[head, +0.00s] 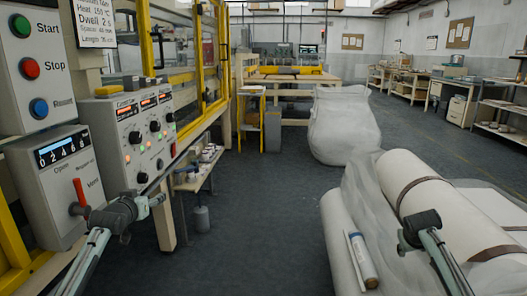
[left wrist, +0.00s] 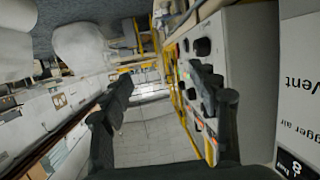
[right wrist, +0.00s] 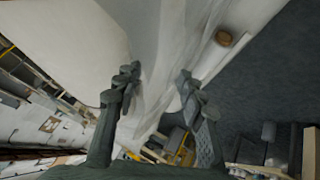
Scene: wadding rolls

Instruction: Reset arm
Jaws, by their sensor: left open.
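My right gripper (head: 421,228) is in front of the large white wadding roll (head: 440,205) with brown straps, at the lower right of the head view. In the right wrist view its fingers (right wrist: 158,82) are apart and empty, with white material behind. I cannot tell the exact gap to the roll.
A control panel (head: 135,125) with knobs and a yellow-framed machine (head: 205,60) line the left. A thin roll (head: 340,235) and a tube (head: 361,262) lie beside the big roll. A wrapped white bundle (head: 342,125) stands farther back. Grey floor (head: 255,200) is clear in the middle.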

